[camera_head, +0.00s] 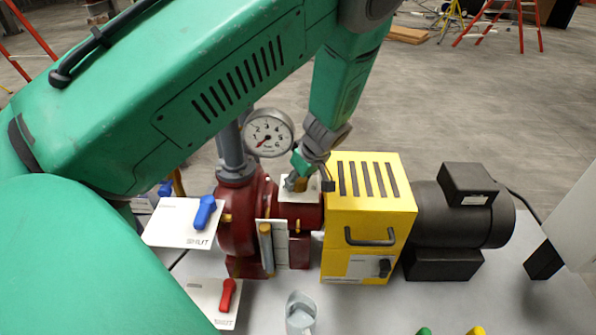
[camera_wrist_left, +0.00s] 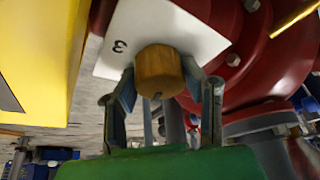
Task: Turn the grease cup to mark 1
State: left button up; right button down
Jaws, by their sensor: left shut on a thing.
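The grease cup (camera_wrist_left: 159,70) is a brass-coloured round knob standing in front of a white plate (camera_wrist_left: 150,30). A figure 3, upside down in the left wrist view, shows on the plate left of the cup; mark 1 is not visible. In the head view the cup (camera_head: 301,184) is small and partly covered on top of the red pump (camera_head: 240,225). My left gripper (camera_head: 298,178) reaches down to it from above. In the left wrist view its two fingers stand either side of the cup, shut on it. My right gripper is not in view.
A yellow guard (camera_head: 362,215) with a black handle stands right of the cup, then a dark motor (camera_head: 458,220). A pressure gauge (camera_head: 269,133) rises close left of my gripper. Blue (camera_head: 204,212) and red (camera_head: 228,294) levers sit at the left.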

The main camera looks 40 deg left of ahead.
pick_arm(q)
jog(key=shift+w+d+m+t, duration=0.2)
jog(key=shift+m+t, duration=0.1)
jog(key=shift+m, duration=0.2)
jog(key=o, duration=1.1)
jog(key=shift+o, duration=0.2)
jog(key=shift+d, duration=0.1)
jog(key=shift+s+d+r, duration=0.1)
jog(key=shift+r, duration=0.1)
jog(key=v, duration=0.7)
jog(key=shift+d, duration=0.2)
